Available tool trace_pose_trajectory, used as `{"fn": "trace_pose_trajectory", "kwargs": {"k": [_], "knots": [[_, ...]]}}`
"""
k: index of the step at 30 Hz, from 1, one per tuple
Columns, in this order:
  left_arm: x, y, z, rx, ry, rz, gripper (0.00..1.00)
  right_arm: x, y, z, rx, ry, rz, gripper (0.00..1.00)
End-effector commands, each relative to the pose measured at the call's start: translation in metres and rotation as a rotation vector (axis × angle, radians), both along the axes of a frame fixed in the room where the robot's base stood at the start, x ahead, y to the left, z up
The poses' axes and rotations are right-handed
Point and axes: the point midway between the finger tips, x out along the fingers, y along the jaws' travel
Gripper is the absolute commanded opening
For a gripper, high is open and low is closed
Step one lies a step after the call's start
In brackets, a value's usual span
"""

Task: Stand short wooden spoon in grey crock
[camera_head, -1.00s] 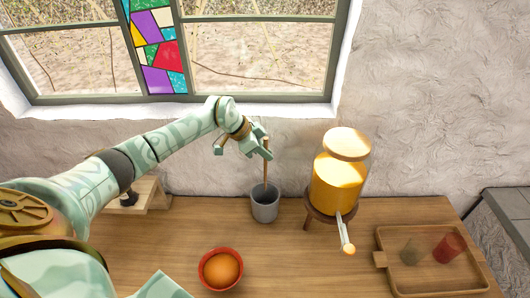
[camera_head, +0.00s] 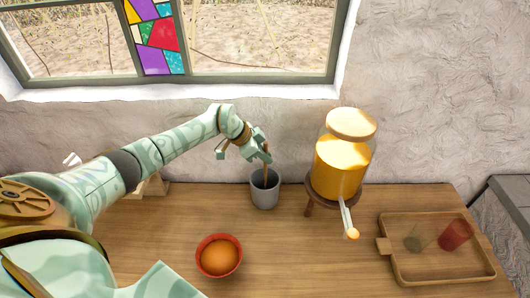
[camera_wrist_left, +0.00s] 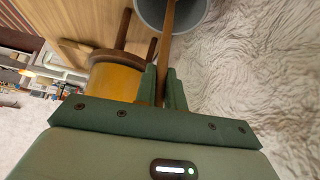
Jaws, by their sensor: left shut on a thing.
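The grey crock (camera_head: 265,195) stands upright on the wooden counter near the wall, left of the juice dispenser. My left gripper (camera_head: 266,156) is above the crock and shut on the short wooden spoon (camera_head: 266,174). The spoon points down, and its lower end is inside the crock's mouth in the head view. In the left wrist view the spoon (camera_wrist_left: 167,50) runs from between the fingers (camera_wrist_left: 163,88) into the crock (camera_wrist_left: 188,14), whose rim is at the top edge. The crock's inside bottom is hidden. My right gripper is not in view.
A glass dispenser of orange juice (camera_head: 341,165) on a wooden stand is right of the crock. A wooden tray (camera_head: 400,278) with two tumblers lies at right. The counter between is clear.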

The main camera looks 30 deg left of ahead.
Motion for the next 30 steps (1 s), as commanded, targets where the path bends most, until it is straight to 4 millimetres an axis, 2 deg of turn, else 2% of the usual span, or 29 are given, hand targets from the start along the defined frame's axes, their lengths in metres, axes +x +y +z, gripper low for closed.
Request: {"fn": "trace_pose_trajectory", "kwargs": {"k": [8, 9, 11, 12, 20, 23, 26, 30], "knots": [[0.000, 0.000, -0.001, 0.000, 0.000, -0.001, 0.00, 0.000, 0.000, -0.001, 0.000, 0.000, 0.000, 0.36], [0.000, 0.000, -0.001, 0.000, 0.000, -0.001, 0.17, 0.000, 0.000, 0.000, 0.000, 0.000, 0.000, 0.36], [0.000, 0.000, -0.001, 0.000, 0.000, -0.001, 0.33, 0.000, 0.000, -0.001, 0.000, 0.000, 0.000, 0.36], [0.000, 0.000, -0.001, 0.000, 0.000, -0.001, 0.36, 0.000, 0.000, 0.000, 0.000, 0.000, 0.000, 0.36], [0.000, 0.001, -0.001, 0.000, 0.000, -0.001, 0.36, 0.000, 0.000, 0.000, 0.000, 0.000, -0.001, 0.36], [-0.003, 0.004, 0.005, 0.001, -0.001, 0.000, 0.36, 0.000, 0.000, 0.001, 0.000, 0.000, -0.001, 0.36], [-0.010, 0.012, 0.019, 0.004, -0.002, -0.001, 0.36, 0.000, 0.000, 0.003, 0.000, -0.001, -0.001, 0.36], [-0.025, 0.028, 0.048, 0.005, -0.003, -0.001, 0.36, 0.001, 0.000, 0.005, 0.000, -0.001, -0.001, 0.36]]}}
